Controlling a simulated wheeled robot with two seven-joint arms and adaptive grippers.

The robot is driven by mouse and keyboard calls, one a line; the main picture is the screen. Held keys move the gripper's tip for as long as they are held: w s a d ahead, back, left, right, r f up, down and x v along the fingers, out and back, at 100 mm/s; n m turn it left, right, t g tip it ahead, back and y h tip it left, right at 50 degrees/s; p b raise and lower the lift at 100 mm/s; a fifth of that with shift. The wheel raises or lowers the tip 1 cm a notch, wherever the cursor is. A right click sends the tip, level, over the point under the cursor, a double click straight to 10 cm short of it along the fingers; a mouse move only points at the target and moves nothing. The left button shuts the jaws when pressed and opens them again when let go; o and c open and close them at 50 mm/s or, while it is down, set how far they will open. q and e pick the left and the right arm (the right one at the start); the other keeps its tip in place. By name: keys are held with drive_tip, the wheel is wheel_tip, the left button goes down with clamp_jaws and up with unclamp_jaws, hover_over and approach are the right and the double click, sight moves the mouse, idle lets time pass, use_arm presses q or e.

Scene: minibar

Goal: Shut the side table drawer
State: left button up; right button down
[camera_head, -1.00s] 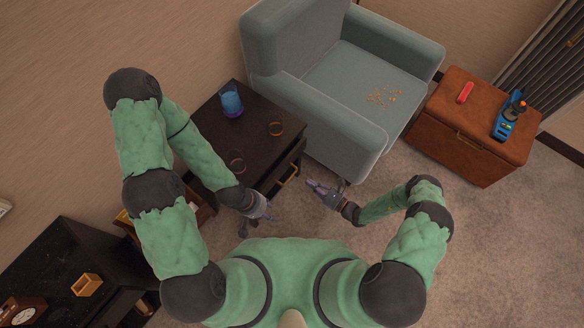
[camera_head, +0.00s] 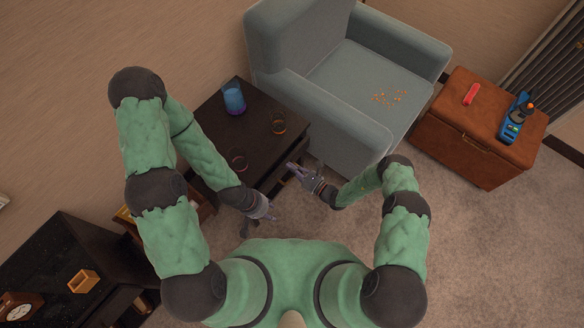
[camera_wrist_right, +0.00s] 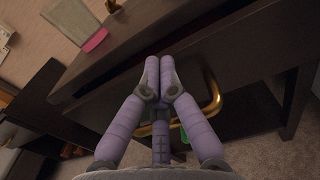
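The dark side table (camera_head: 250,140) stands left of the armchair in the head view. Its drawer is at the near right side, largely hidden by my right gripper (camera_head: 298,174). In the right wrist view, the brass drawer handle (camera_wrist_right: 212,98) curves beside and behind my right gripper (camera_wrist_right: 159,66). Its fingers are together, with nothing visible between them, and their tips overlap the dark drawer front; I cannot tell whether they touch it. How far the drawer stands out is unclear. My left gripper (camera_head: 267,211) is near the table's front corner; its finger opening is too small to read.
A brown ottoman (camera_head: 480,140) is farther right. Carpet (camera_head: 480,240) is clear at the lower right.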

drive_tip(key=shift+b+x, duration=0.4)
drive_tip(key=shift+x, duration=0.85)
